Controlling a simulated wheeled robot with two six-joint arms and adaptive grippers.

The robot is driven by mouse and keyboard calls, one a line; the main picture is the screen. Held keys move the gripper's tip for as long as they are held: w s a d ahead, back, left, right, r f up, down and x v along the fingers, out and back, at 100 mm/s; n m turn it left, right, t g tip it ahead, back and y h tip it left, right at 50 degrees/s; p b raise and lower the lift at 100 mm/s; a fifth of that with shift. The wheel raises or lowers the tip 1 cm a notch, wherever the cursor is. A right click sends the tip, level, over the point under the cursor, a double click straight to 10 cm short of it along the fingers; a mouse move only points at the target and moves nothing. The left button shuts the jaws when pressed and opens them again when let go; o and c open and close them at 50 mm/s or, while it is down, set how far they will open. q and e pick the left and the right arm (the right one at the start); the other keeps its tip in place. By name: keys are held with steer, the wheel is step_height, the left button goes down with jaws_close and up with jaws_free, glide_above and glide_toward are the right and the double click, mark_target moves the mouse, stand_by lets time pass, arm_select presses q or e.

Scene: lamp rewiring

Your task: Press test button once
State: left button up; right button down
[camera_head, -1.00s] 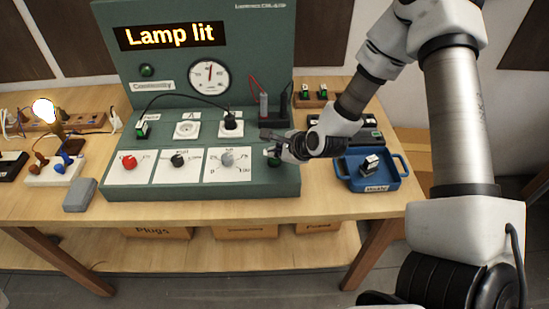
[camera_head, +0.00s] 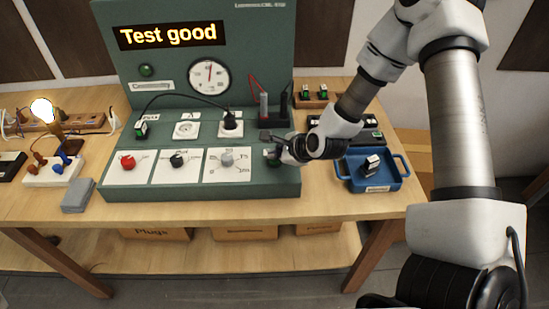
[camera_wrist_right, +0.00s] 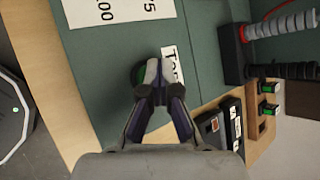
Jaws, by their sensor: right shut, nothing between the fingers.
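The green test panel (camera_head: 125,190) stands on the table, and its display (camera_head: 168,34) reads "Test good". The dark green test button (camera_head: 272,161) is at the right end of the panel's lower row. It also shows in the right wrist view (camera_wrist_right: 137,75), partly hidden by my fingertips. My right gripper (camera_head: 269,152) is shut and empty, with its tips right at the button. The right wrist view shows the closed tips (camera_wrist_right: 154,68) over the button's edge and a white label (camera_wrist_right: 168,52). I cannot tell whether they touch it. My left gripper is not in view.
The panel carries a red knob (camera_head: 128,162), a black knob (camera_head: 178,160), a grey knob (camera_head: 227,159) and a dial (camera_head: 208,76). A blue tray (camera_head: 398,177) stands to the right. A lit lamp (camera_head: 42,110) stands at the left.

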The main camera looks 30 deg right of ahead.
mark_target(276, 161)
steer(key=shift+r+p, duration=0.5)
steer(key=shift+r, duration=0.3)
steer(key=shift+r, duration=0.1)
step_height(276, 161, up, 5)
steer(key=p, duration=0.3)
steer(key=shift+p, duration=0.3)
stand_by(0.4)
